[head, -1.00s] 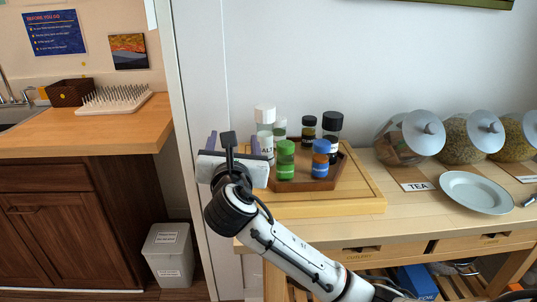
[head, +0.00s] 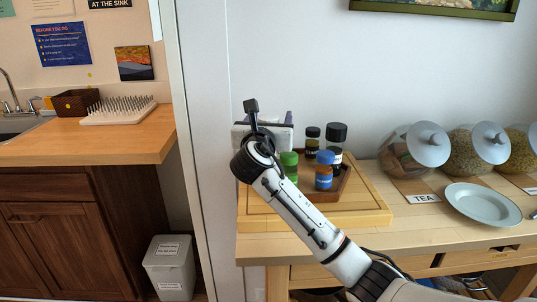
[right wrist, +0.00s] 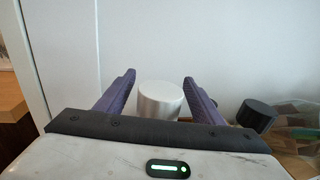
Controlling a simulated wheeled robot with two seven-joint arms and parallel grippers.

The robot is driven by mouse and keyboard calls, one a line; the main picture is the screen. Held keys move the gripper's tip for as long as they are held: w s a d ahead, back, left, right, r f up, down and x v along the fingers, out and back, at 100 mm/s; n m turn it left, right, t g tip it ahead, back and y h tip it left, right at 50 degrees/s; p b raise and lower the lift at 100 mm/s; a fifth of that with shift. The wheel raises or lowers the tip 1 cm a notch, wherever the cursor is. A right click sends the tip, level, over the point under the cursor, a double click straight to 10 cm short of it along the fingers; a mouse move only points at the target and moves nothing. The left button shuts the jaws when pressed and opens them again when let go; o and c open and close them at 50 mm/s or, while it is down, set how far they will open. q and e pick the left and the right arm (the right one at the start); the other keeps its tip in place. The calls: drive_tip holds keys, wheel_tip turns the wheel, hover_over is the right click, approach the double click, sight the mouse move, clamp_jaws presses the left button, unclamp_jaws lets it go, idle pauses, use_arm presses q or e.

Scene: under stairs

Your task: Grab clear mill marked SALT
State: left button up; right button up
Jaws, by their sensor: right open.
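The clear mill marked SALT is hidden in the head view behind my right gripper (head: 268,124). In the right wrist view a pale, round cap (right wrist: 160,99), most likely the mill's, stands between the two purple fingers of my right gripper (right wrist: 159,78). The fingers are open, one on each side of the cap, with a visible gap to each. The body below the cap is hidden by the gripper. My left gripper is not in view.
A green-capped jar (head: 289,158), a blue-capped jar (head: 324,171) and two black-capped jars (head: 336,135) (head: 312,133) stand close by on a wooden tray (head: 344,184). A wooden board (head: 372,205) lies under it. Glass canisters (head: 408,147) and a plate (head: 482,200) are at right.

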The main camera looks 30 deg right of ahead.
drive_tip(key=shift+w+d, duration=0.15)
drive_tip(key=shift+w, duration=0.05)
clamp_jaws()
drive_tip(key=shift+r, duration=0.15)
